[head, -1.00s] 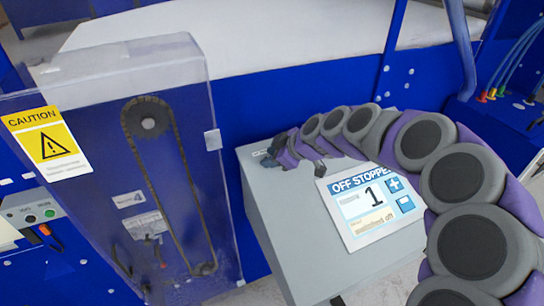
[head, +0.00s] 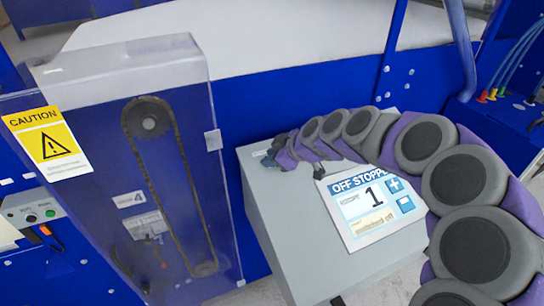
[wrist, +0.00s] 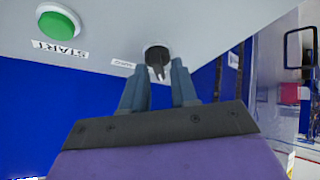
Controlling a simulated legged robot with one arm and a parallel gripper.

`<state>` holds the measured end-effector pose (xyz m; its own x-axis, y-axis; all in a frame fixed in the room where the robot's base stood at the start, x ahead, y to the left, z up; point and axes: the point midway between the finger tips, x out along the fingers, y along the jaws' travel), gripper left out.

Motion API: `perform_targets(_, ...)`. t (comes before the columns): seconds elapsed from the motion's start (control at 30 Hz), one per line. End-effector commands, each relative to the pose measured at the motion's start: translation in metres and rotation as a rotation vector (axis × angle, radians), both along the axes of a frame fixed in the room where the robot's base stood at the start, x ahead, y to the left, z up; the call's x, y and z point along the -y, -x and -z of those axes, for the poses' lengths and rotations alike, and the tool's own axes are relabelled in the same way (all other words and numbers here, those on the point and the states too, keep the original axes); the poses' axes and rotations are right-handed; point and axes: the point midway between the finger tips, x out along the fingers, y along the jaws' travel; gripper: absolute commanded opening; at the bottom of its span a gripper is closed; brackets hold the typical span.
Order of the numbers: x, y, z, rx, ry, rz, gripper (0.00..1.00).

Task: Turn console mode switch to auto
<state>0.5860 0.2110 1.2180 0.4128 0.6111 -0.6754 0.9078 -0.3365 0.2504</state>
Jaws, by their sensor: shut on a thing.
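The grey console (head: 262,215) stands right of centre in the head view, its tilted screen (head: 370,205) reading "OFF STOPPED" and "1". In the wrist view the mode switch (wrist: 156,51) is a black round base with a narrow dark knob on the pale panel. My gripper (wrist: 159,70) is shut on the knob, one finger on each side. A small white label beside the switch is too small to read surely. In the head view my gripper (head: 274,152) is at the console's far left corner, and the switch is hidden there.
A green START button (wrist: 58,24) is on the same panel, left of the switch. A clear-covered chain drive (head: 150,190) with a yellow caution sign (head: 47,143) stands left of the console. A blue machine frame (head: 300,95) runs behind it.

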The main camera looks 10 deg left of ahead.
Motion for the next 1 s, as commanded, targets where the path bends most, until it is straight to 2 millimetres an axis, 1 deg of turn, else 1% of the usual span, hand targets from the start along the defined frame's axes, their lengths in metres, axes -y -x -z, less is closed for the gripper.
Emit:
perform_targets(0.27, 0.0005, 0.0008, 0.0007, -0.037, -0.058, 0.174, 0.0)
perform_targets(1.0, -0.0002, 0.0015, -0.0047, -0.167, -0.281, 0.821, 0.0)
